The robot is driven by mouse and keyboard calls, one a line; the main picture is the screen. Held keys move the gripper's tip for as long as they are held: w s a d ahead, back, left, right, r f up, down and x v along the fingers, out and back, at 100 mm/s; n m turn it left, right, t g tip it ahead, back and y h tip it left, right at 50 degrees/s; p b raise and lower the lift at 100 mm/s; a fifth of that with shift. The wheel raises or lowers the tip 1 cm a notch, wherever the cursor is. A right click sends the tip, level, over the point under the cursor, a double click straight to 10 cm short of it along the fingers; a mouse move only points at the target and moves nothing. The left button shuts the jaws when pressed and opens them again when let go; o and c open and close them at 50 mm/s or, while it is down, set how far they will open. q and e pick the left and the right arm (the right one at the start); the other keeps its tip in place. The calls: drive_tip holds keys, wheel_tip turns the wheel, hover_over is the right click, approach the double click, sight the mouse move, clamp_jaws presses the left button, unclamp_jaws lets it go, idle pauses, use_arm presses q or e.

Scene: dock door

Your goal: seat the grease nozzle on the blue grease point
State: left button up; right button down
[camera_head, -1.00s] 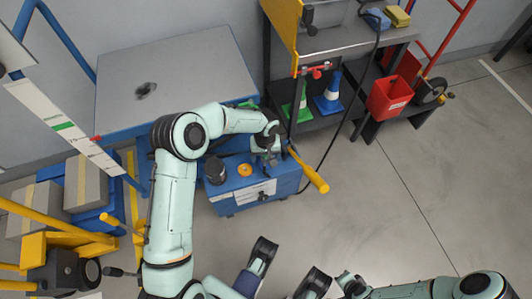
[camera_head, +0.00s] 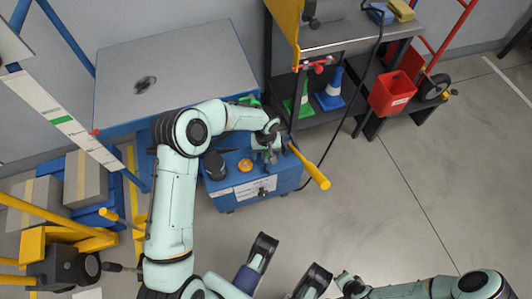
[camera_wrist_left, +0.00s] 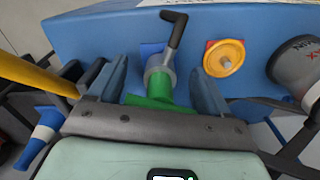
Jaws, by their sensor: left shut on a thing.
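In the left wrist view, my left gripper (camera_wrist_left: 157,88) is shut on a green piece (camera_wrist_left: 150,98), apparently the grease nozzle. A grey collar (camera_wrist_left: 160,72) with a dark bent lever (camera_wrist_left: 175,30) sits at its far end. Just behind the collar is a small blue plate (camera_wrist_left: 150,49) on the blue cabinet face, apparently the blue grease point. I cannot tell whether they touch. In the head view, my left gripper (camera_head: 267,151) is over the blue cabinet (camera_head: 253,188) and hides the nozzle. My right gripper (camera_head: 348,282) is low in the picture, its fingers unclear.
A yellow round fitting (camera_wrist_left: 225,57) on a red plate is right of the blue plate. A dark canister (camera_head: 214,165) stands beside it. A yellow handle (camera_head: 312,167) sticks out right of the cabinet. A black hose (camera_head: 378,52) hangs from the shelf. The floor at right is clear.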

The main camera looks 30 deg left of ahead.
use_arm(q)
drive_tip(key=shift+f+b, duration=0.45)
drive_tip(key=shift+f, duration=0.15)
idle(0.7)
drive_tip(key=o, duration=0.9)
drive_tip(key=shift+c, duration=0.2)
